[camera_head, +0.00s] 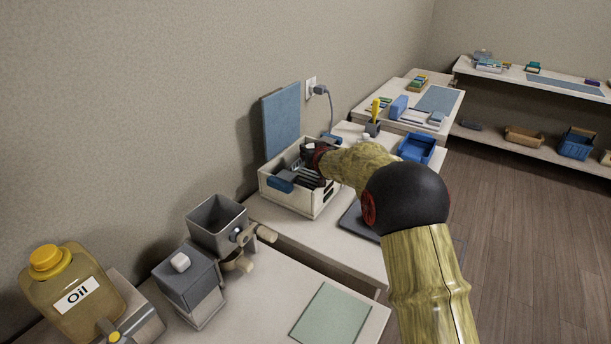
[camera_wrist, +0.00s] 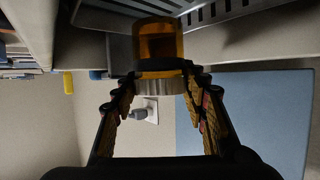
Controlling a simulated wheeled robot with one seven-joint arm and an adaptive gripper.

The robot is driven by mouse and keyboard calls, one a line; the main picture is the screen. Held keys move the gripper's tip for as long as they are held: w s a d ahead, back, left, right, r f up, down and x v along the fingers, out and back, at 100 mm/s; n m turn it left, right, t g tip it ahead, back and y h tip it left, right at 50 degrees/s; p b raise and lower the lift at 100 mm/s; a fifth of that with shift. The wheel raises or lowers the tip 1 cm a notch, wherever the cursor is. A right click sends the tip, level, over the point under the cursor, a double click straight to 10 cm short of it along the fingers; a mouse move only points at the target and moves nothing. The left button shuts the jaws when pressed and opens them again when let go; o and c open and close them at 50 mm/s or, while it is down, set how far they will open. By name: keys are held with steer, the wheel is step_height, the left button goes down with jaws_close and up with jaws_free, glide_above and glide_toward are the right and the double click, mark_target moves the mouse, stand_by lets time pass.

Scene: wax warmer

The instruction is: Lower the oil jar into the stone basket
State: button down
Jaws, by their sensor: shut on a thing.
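In the wrist view, my gripper (camera_wrist: 158,78) is shut on a small amber oil jar (camera_wrist: 160,48) with a silvery ribbed lid. The jar lies between the fingertips. In the head view, my gripper (camera_head: 316,157) is over the back right part of a cream box (camera_head: 312,205), and the jar is hidden there. Inside the box is a dark grey slotted piece (camera_head: 307,176), perhaps the stone basket. Grey slots (camera_wrist: 215,12) show beyond the jar in the wrist view. I cannot tell whether the jar touches the basket.
A blue panel (camera_head: 281,120) stands against the wall behind the box. A wall plug (camera_head: 320,90) and cord are close by. A blue tray (camera_head: 416,148) is at right. A large oil jug (camera_head: 70,295) and grey hopper (camera_head: 217,225) stand at left, away from the box.

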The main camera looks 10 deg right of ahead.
steer(key=c, duration=1)
jaws_free()
steer(key=shift+o, duration=0.4)
steer(key=shift+f, duration=0.1)
steer(key=s+r+g, duration=0.1)
steer(key=s+r, duration=0.3)
steer(key=s, duration=0.7)
steer(key=s+r+g, duration=0.1)
steer(key=s+r, duration=0.2)
steer(key=s, duration=0.8)
steer(key=s+r+g, duration=0.2)
steer(key=s+r, duration=0.2)
steer(key=s, duration=0.8)
steer(key=s+f+g, duration=0.2)
steer(key=s, duration=1.2)
steer(key=s+f+g, duration=0.2)
steer(key=s+f, duration=0.1)
steer(key=s, duration=1.2)
steer(key=shift+a+f, duration=0.2)
steer(key=shift+f, duration=0.15)
